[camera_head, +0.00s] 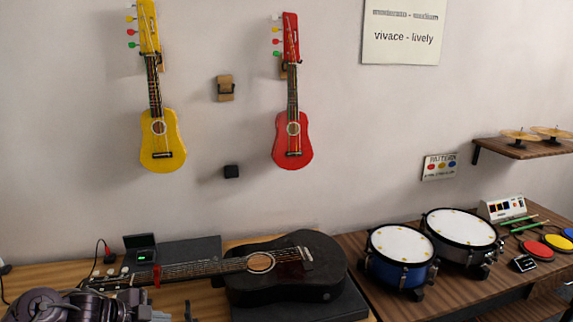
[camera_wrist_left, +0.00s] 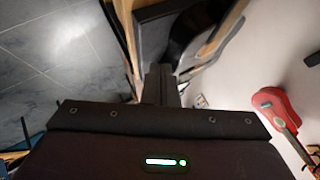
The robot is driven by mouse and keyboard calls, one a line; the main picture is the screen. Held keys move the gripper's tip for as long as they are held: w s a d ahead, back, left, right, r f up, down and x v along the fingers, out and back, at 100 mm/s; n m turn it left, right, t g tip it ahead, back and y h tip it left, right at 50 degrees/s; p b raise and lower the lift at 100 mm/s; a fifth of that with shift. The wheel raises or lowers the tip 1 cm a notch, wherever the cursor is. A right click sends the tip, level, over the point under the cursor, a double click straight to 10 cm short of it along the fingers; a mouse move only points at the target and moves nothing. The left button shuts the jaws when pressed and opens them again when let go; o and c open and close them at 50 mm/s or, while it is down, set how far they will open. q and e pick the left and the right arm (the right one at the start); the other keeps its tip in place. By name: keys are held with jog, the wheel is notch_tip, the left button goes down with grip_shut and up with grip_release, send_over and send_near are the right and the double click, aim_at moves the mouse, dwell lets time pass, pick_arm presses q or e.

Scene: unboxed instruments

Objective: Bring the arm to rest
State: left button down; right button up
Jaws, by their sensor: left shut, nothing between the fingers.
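My left arm comes in at the bottom left of the head view, in front of the table with the black guitar. In the left wrist view my left gripper (camera_wrist_left: 160,84) shows its two dark fingers together, shut and empty. The fingers touch nothing that I can make out. My right arm and gripper are in neither view.
A black guitar (camera_head: 325,262) lies on a dark case with its neck towards my left arm. A yellow ukulele (camera_head: 172,142) and a red ukulele (camera_head: 280,152) hang on the wall. A blue drum (camera_head: 386,273) and a black drum (camera_head: 455,251) stand at right.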

pick_arm(q)
jog(key=s+f+n+y+b, duration=0.1)
jog(key=s+f+n+b, duration=0.3)
jog(key=f, duration=1.4)
jog(key=s+f+n+y+b, duration=0.2)
jog(key=s+f+n, duration=0.35)
jog(key=f, duration=1.35)
jog(key=s+d+f+n+g+y+b, duration=0.2)
jog(key=s+d+f+n+g, duration=0.1)
jog(key=s+f, duration=1.5)
jog(key=s+d+f+n+g+b, duration=0.1)
jog(key=s+f, duration=0.2)
jog(key=s, duration=0.7)
jog(key=s+d+f+n+g+y+b, duration=0.1)
jog(key=s+d+f+g, duration=0.1)
jog(key=s, duration=0.8)
jog(key=shift+s+d+f, duration=0.25)
jog(key=shift+s+f, duration=0.1)
jog(key=shift+f, duration=0.3)
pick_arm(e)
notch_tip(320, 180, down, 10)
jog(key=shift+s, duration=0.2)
pick_arm(q)
jog(key=shift+w, duration=0.1)
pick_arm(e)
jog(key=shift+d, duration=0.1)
